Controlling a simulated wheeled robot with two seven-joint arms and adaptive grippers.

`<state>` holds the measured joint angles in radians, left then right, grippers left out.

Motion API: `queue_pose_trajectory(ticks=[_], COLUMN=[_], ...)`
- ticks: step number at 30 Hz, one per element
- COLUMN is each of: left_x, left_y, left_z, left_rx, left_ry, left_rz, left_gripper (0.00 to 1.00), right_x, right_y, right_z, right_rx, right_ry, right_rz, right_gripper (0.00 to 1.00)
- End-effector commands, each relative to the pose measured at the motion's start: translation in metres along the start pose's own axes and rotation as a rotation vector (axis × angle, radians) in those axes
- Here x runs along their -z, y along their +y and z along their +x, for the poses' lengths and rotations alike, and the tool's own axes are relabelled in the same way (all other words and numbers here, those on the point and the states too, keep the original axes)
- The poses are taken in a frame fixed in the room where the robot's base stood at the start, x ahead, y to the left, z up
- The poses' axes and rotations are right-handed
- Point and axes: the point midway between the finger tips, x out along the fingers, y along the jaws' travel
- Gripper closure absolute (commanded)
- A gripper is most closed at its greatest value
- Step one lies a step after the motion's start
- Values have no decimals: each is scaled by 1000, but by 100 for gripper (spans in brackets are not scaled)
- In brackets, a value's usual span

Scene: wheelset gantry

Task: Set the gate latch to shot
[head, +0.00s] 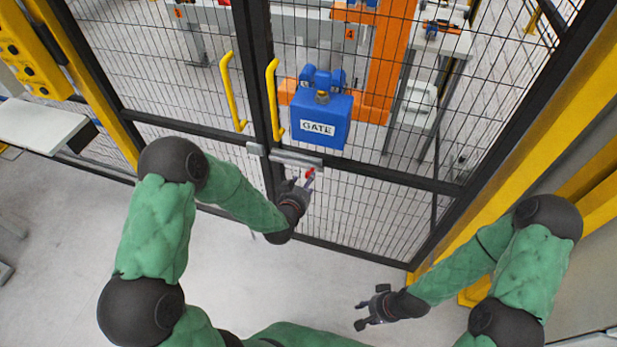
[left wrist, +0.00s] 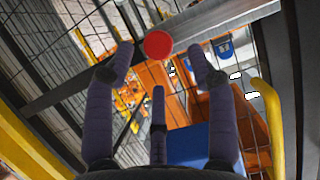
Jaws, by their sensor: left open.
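The gate latch (head: 297,160) is a grey metal bar on the gate's dark middle rail, just below the blue GATE box. Its red-tipped handle (head: 310,174) hangs off it. A small grey keeper (head: 255,148) sits to its left, across the leaf joint. My left gripper (head: 298,188) is at the handle, just below the bar. In the left wrist view, the red round knob (left wrist: 158,45) appears between the spread fingertips of the left gripper (left wrist: 162,68), with no finger closed on it. My right gripper (head: 370,308) hangs empty with its fingers apart, low on the right.
The blue GATE box (head: 320,118) and yellow pull handles (head: 232,92) (head: 273,100) are above the latch. Black mesh gate panels (head: 385,85) block the way ahead. A yellow frame post (head: 540,150) stands right. The grey floor (head: 60,230) is open on my left.

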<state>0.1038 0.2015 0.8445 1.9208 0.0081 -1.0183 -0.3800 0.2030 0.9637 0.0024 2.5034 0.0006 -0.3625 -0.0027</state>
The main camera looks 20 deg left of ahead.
Motion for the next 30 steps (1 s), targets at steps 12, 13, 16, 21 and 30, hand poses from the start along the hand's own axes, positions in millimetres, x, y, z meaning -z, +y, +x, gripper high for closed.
queue_pose_trajectory(ticks=[12,13,16,21,30], left_x=[-1,0,0,0,0], left_y=[0,0,0,0,0], left_z=[51,52,54,54,54], left_rx=[0,0,0,0,0], left_ry=[0,0,-1,-1,0], left_rz=[0,0,0,0,0], left_gripper=[44,44,44,44,100], right_x=[0,0,0,1,1], right_y=[5,5,5,5,5], right_z=[14,15,15,14,15], right_rx=[0,0,0,0,0], right_ry=[0,0,0,0,0], right_rz=[-1,-1,0,-1,-1], right_gripper=[60,60,60,60,60])
